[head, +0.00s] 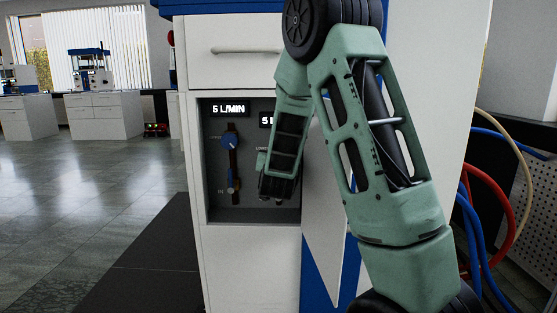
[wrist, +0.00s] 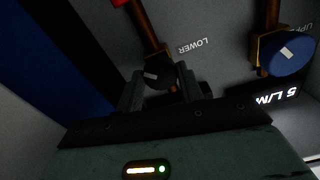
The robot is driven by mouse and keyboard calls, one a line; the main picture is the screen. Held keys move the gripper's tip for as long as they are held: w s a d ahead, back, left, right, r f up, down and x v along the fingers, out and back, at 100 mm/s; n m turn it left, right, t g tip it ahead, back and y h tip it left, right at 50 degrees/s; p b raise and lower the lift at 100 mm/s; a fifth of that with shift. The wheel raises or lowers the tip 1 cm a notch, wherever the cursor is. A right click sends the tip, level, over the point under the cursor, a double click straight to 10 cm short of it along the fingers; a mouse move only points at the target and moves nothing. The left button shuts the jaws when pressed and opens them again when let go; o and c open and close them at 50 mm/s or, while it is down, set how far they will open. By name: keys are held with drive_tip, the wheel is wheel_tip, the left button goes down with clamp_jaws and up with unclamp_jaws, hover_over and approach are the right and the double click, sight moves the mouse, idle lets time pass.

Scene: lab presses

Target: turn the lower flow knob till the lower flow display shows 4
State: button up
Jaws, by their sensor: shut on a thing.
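The lower flow knob (wrist: 156,75) is dark with a pale mark and sits beside the "LOWER" label in the wrist view. My gripper (wrist: 160,86) is shut on it, one finger on each side. In the head view my gripper (head: 279,190) reaches into the panel recess, and my arm hides the lower knob. The right-hand display (head: 266,121), on the lower knob's side, shows a 5; the rest of it is hidden behind my arm.
The recess walls (head: 203,180) surround my gripper. A drawer (head: 240,52) is above.

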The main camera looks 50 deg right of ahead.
drive_tip(key=m+b, duration=0.3)
drive_tip(key=m, duration=0.2)
drive_tip(key=shift+m+b, duration=0.3)
drive_tip(key=shift+b, duration=0.05)
idle(0.4)
drive_tip(key=o, duration=1)
drive_tip(key=b+v, duration=0.9)
drive_tip(key=v, duration=0.8)
drive_tip(key=shift+a, duration=0.2)
